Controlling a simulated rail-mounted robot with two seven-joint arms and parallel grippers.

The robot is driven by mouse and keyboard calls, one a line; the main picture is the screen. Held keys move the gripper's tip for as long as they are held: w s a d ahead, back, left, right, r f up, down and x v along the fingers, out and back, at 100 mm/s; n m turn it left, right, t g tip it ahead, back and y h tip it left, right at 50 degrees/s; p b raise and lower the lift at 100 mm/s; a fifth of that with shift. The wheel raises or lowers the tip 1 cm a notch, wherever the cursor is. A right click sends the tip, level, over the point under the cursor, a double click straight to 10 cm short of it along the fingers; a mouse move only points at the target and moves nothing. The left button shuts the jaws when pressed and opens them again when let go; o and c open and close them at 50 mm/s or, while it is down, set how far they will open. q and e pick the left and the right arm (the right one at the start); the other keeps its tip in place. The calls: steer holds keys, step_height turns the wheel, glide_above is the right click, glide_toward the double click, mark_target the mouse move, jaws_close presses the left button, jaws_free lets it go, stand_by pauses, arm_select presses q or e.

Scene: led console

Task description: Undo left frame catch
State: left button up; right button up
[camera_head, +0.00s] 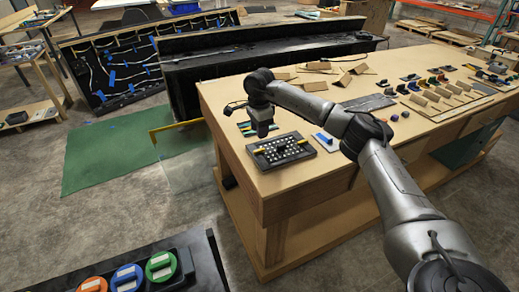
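A black frame (268,167) with a panel of white dots lies flat on the wooden workbench (235,105), near its front left corner. A small yellow catch (261,151) is on the frame's left side, and another yellow catch (302,142) is on its right side. My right arm comes in from the lower right, and its dark gripper (263,130) points down just above the far left part of the frame. Its fingers are too small and dark to tell open from shut. I cannot tell whether it touches the frame. My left gripper is not in view.
A blue and white piece (326,142) lies right of the frame. Wooden blocks and coloured parts (433,82) fill the bench's right side. A black unit with orange, blue and green round pieces (127,278) stands at lower left. Open floor lies between.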

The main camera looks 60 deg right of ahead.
mark_target(259, 150)
step_height(259, 150, down, 8)
steer(key=shift+f+b, duration=0.1)
steer(key=shift+b, duration=0.55)
jaws_close()
